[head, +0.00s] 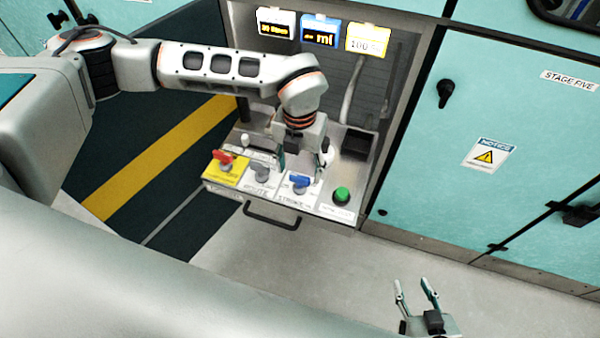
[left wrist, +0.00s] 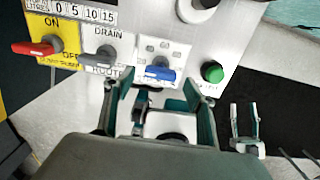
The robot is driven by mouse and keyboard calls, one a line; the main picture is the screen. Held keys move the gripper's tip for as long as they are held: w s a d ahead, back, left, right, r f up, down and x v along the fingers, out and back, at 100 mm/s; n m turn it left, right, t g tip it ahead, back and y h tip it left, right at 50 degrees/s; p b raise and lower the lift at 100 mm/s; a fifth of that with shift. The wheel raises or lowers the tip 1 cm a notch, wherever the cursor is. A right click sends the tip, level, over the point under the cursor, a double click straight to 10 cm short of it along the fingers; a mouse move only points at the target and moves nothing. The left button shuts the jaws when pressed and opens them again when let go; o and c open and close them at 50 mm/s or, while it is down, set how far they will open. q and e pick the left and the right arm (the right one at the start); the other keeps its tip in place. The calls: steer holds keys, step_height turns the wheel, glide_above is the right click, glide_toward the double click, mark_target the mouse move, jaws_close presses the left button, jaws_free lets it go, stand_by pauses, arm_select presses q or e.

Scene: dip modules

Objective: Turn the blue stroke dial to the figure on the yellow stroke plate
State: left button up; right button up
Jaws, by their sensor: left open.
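The blue stroke dial (head: 299,182) is on the sloping white panel, between the grey dial and the green button. My left gripper (head: 302,168) is open over the panel. Its fingertips (left wrist: 159,82) stand either side of the blue dial, and I cannot tell whether they touch it. The yellow plate (head: 368,41) hangs at the back and seems to read 100 with a blurred unit. My right gripper (head: 415,287) is open and empty, low at the right.
The red dial (left wrist: 35,48) on a yellow label, the grey dial (left wrist: 108,55) and the green button (left wrist: 212,72) flank the blue dial closely. A white plate (head: 275,22) and a blue plate (head: 320,31) hang beside the yellow one. A drawer handle (head: 271,218) juts below.

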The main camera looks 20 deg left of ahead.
mark_target(301, 180)
arm_select(q)
steer(key=shift+f, duration=1.3)
steer(key=c, duration=1.1)
steer(key=shift+c, duration=0.2)
